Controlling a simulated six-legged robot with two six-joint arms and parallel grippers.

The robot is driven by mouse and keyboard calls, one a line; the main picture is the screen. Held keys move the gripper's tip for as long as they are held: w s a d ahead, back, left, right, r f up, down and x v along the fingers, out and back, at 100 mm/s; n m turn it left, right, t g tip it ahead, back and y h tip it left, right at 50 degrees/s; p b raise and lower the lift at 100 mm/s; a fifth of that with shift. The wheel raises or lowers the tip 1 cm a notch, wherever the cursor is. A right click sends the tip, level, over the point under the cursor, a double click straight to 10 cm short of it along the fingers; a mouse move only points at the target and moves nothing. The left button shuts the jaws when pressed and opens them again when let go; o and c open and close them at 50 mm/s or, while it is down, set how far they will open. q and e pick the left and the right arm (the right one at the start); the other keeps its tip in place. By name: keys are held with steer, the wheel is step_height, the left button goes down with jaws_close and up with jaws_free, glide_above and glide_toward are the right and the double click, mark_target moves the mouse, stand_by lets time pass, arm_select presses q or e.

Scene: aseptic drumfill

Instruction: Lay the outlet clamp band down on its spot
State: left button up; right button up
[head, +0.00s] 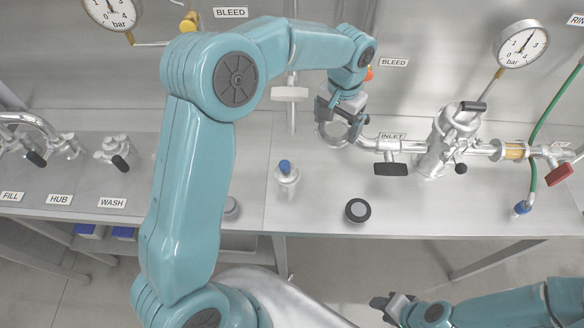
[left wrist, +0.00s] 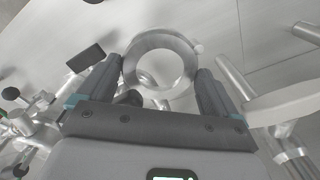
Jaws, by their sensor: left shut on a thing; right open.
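The outlet clamp band is a silver ring (head: 322,138), held by my left gripper (head: 338,118) above the bench. In the left wrist view, the ring (left wrist: 133,62) sits between the two dark fingers of my left gripper (left wrist: 161,82), which are shut on it. In the head view the ring is partly hidden by the gripper and lies close to the left end of the inlet pipe; I cannot tell whether they touch. My right gripper (head: 388,309) is open and empty at the bottom, in front of the bench. No marked spot for the band is clearly visible.
A dark round disc (head: 358,210) lies near the bench's front edge. A blue-topped fitting (head: 286,172) stands left of it. A silver valve body (head: 448,140) and the black inlet handle (head: 391,169) are to the right. Bare bench (head: 330,185) lies between them.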

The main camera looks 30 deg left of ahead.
arm_select(q)
steer(key=shift+f+b, duration=4.7)
steer(key=shift+f, duration=1.6)
steer(key=shift+f+b, duration=1.85)
steer(key=shift+f, duration=0.65)
steer(key=o, duration=0.8)
step_height(320, 180, up, 10)
steer(key=p, duration=0.7)
